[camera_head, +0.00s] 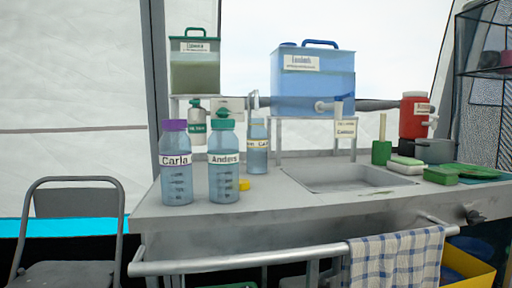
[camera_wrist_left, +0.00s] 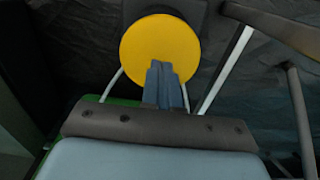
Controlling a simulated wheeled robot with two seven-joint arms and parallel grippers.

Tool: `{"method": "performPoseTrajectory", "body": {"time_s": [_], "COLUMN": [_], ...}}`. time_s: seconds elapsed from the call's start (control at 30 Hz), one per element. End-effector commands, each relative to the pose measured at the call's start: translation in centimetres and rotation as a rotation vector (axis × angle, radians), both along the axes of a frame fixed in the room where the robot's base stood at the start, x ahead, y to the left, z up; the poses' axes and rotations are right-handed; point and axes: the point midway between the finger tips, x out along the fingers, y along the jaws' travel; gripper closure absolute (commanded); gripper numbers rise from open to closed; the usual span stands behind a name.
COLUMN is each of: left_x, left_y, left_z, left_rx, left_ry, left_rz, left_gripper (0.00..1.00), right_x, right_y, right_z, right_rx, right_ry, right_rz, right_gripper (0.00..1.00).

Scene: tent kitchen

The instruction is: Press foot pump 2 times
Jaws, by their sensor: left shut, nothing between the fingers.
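A round yellow disc (camera_wrist_left: 160,38), which looks like the foot pump's pad, shows at the top middle of the left wrist view, against a dark surface. My left gripper (camera_wrist_left: 160,66) is shut and empty, its blue-grey fingers pointing at the disc and covering its lower middle. I cannot tell whether the fingertips touch the disc or how far it is pressed down. The pump does not show in the head view. Neither gripper is in the head view, and my right gripper is in neither view.
Pale metal bars (camera_wrist_left: 226,68) stand right of the disc. In the head view, a counter with a sink (camera_head: 350,178) holds bottles and tanks. A rail (camera_head: 230,263) with a checked towel (camera_head: 395,262) runs along its front. A chair (camera_head: 68,235) stands left.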

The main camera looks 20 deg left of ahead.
Motion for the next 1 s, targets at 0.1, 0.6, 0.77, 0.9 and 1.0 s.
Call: {"method": "performPoseTrajectory", "body": {"time_s": [0.1,0.6,0.77,0.9,1.0], "left_x": [0.0,0.0,0.0,0.0,0.0], "left_y": [0.0,0.0,0.0,0.0,0.0], "left_z": [1.2,6.0,5.9,5.9,5.9], "left_rx": [0.001,0.0,0.0,0.0,0.0], "left_ry": [-0.001,0.0,0.0,0.0,0.0], "left_rz": [0.0,0.0,0.0,0.0,0.0], "left_gripper": [1.0,1.0,1.0,1.0,1.0], "right_x": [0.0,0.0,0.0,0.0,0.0], "right_y": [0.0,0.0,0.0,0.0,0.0], "right_z": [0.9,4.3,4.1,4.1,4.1], "right_rx": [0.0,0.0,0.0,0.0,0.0], "right_ry": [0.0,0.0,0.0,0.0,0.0], "right_rz": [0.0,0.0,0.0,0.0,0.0], "right_gripper": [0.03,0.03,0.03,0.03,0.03]}}
